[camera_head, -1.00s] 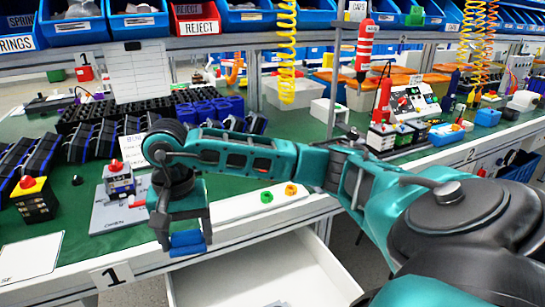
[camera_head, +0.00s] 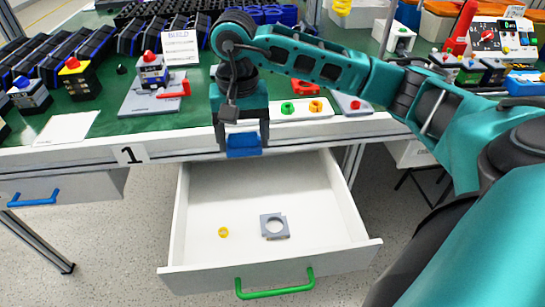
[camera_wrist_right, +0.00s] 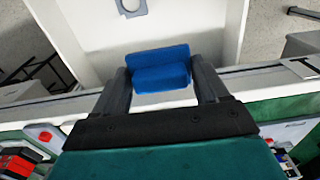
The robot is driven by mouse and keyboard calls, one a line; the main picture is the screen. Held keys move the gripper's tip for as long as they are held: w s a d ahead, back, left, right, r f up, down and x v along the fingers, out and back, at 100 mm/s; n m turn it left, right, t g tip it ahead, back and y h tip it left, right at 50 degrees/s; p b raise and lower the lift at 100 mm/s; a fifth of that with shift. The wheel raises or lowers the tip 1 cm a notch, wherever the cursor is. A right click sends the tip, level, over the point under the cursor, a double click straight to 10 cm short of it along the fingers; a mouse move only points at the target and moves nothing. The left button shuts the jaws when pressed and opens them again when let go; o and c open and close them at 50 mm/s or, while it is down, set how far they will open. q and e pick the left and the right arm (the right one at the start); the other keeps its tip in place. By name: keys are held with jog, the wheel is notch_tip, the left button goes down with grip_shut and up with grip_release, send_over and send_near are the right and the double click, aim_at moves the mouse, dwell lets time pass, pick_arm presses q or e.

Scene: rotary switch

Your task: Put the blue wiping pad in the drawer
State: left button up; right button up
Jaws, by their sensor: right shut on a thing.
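The blue wiping pad (camera_head: 243,144) is held between the fingers of my right gripper (camera_head: 242,138). In the right wrist view the pad (camera_wrist_right: 160,69) sits between the two dark fingertips of the gripper (camera_wrist_right: 163,76). The pad is in the air near the table's front edge, above the back part of the open drawer (camera_head: 188,240). The drawer is white with a green handle (camera_head: 274,285) and is pulled well out. My left gripper does not show.
A grey square part with a round hole (camera_head: 274,227) and a small yellow ring (camera_head: 223,232) lie in the drawer. The drawer floor around them is bare. A second drawer with a blue handle (camera_head: 33,198) is at the left. Switch boxes and a white paper (camera_head: 66,128) lie on the green table.

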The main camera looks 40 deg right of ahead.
jog(key=shift+s+f, duration=0.1)
jog(key=shift+f, duration=0.1)
jog(key=b, duration=0.4)
send_over(251, 208)
notch_tip(251, 208, down, 15)
jog(key=shift+r, duration=0.1)
jog(key=shift+f, duration=0.45)
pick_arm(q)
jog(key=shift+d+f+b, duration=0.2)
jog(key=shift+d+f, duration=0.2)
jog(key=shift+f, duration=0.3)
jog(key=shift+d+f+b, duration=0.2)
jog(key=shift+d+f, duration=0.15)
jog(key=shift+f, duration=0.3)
pick_arm(e)
jog(key=shift+f, duration=2)
jog(key=shift+f, duration=0.2)
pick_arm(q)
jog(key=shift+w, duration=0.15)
pick_arm(e)
jog(key=o, duration=1)
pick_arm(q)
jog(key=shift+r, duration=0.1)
pick_arm(e)
jog(key=shift+r, duration=0.2)
